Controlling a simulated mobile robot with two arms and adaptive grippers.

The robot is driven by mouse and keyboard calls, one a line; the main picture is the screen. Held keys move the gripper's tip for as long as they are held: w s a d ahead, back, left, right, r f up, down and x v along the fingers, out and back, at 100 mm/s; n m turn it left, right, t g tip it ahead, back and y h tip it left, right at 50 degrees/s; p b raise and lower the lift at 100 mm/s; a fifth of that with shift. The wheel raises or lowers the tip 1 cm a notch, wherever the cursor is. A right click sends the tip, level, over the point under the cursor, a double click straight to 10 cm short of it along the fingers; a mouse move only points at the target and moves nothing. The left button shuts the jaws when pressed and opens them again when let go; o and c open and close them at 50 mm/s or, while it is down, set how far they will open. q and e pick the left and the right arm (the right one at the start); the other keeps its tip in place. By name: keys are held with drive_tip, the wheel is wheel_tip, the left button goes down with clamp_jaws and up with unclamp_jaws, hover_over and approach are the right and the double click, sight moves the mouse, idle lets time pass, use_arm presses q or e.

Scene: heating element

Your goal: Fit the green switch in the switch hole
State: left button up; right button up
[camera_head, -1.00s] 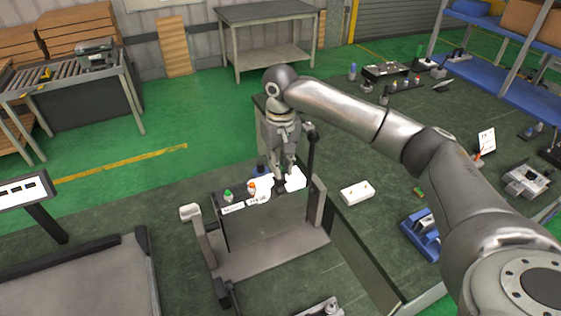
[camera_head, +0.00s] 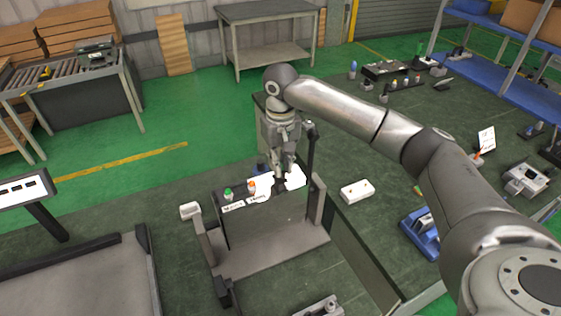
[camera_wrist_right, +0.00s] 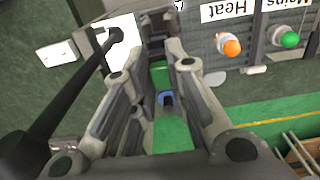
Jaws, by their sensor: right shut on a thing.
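My right gripper (camera_head: 280,181) is over the far right part of the dark control box's top, close to the white surface (camera_head: 294,178). In the right wrist view the gripper (camera_wrist_right: 157,62) is shut on a small green piece, seemingly the green switch (camera_wrist_right: 160,73), mostly hidden between the fingers. The switch hole cannot be made out, and I cannot tell whether the switch touches the panel. An orange lamp (camera_wrist_right: 232,47) by the "Heat" label and a green lamp (camera_wrist_right: 290,39) by the "Mains" label are on the panel. My left gripper is not in view.
A dark upright post (camera_head: 311,148) stands just right of the gripper. A blue part (camera_head: 261,167) is behind the box. A white box (camera_head: 357,191) and a blue fixture (camera_head: 420,230) lie on the green-topped bench to the right.

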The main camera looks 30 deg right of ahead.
drive_tip(key=shift+f, duration=1.65)
drive_tip(key=o, duration=0.9)
drive_tip(key=shift+c, duration=0.2)
wheel_tip(320, 180, up, 12)
idle(0.4)
